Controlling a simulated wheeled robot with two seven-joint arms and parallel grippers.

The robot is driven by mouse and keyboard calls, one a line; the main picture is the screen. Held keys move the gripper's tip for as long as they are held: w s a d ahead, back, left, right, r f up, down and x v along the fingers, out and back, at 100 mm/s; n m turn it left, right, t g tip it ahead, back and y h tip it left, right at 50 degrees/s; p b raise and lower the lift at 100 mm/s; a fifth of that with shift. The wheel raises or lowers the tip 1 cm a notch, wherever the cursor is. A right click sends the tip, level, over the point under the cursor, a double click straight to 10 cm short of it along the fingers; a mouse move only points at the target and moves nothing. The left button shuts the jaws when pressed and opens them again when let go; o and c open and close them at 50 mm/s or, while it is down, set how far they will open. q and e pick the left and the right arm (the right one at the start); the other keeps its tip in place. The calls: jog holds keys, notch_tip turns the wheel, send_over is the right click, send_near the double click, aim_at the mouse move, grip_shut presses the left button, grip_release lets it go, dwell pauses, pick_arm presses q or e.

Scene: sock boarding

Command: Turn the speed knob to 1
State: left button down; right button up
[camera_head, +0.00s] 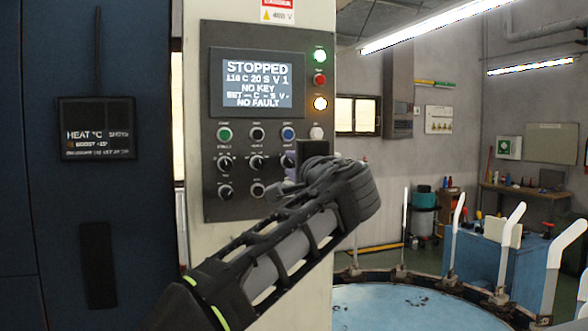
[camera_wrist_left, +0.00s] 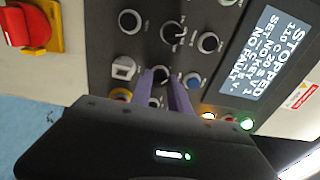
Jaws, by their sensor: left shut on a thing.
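A dark control panel (camera_head: 212,120) carries a lit screen (camera_head: 257,80) that reads STOPPED, 110 C 20 S V 1, NO KEY and NO FAULT. Under it are rows of buttons and black knobs. My left gripper (camera_head: 291,164) is at the panel's right-hand column, its body hiding the lower right part. In the left wrist view, the two purple fingers (camera_wrist_left: 164,86) are shut on a black knob (camera_wrist_left: 162,74), one on each side. I cannot read this knob's label or where its pointer stands. My right gripper is not in view.
A red switch on a yellow plate (camera_wrist_left: 57,28) is near the panel's lower edge. Other knobs (camera_wrist_left: 173,33) sit close to my fingers. A round blue table (camera_head: 400,308) with upright white forms (camera_head: 505,240) is at the lower right. A dark cabinet (camera_head: 60,215) stands left.

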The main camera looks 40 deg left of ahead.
pick_arm(q)
jog(key=shift+f, duration=0.1)
jog(key=c, duration=1.3)
grip_release()
jog(key=shift+o, duration=0.2)
jog(key=b+v, duration=0.1)
jog(key=v, duration=0.7)
jog(key=shift+b, duration=0.4)
